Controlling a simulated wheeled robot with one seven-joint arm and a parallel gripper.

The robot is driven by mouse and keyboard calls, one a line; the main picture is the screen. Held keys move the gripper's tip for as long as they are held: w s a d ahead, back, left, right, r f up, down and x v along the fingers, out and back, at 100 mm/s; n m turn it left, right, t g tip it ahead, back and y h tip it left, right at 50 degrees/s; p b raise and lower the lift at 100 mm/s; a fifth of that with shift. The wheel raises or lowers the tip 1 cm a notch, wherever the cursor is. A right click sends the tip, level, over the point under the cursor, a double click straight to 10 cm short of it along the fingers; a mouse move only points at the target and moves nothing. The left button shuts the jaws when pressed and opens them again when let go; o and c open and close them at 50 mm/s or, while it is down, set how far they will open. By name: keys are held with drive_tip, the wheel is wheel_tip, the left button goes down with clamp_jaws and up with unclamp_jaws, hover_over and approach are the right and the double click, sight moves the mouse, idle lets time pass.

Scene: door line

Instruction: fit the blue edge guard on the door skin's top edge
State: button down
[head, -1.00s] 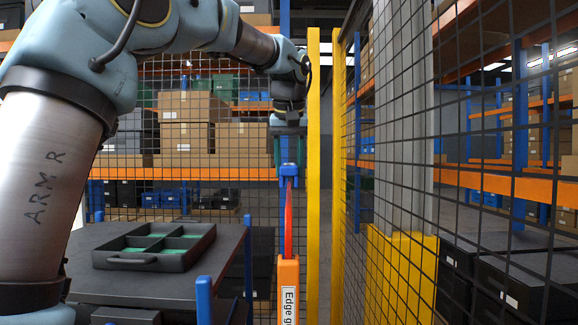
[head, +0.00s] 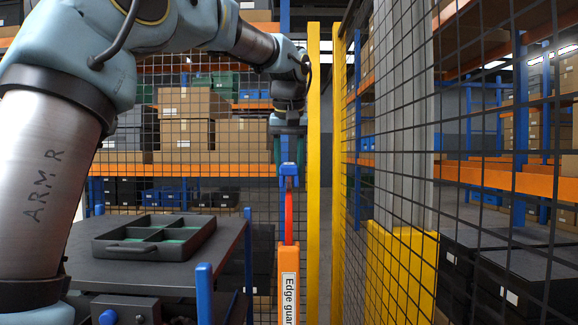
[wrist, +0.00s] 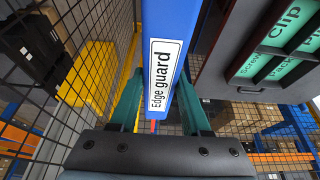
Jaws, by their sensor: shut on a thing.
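The blue edge guard (head: 289,171) hangs below my gripper (head: 289,148), seen end-on in the head view. In the wrist view the labelled blue edge guard (wrist: 172,72) runs between the teal fingers of my gripper (wrist: 160,106), which is shut on it. The red door skin (head: 289,215) stands upright, seen edge-on, right below the guard and in line with it. Whether the guard sits on the top edge or just above it I cannot tell. In the wrist view the guard hides nearly all of the red skin.
An orange piece labelled "Edge guard" (head: 289,262) stands in front of the skin's lower part. A dark table (head: 90,245) with a divided tray (head: 150,249) is at left. A yellow post (head: 313,180) and mesh fence (head: 400,220) stand close at right.

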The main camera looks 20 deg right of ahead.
sight(289, 187)
drive_tip(key=shift+f+b, duration=1)
drive_tip(key=shift+f, duration=0.65)
idle(1.5)
drive_tip(key=shift+c, duration=1.4)
unclamp_jaws()
drive_tip(key=b+v, duration=0.1)
drive_tip(key=v, duration=0.9)
drive_tip(key=shift+s+a+r, duration=0.15)
drive_tip(key=shift+s+r, duration=0.05)
drive_tip(key=shift+r, duration=0.15)
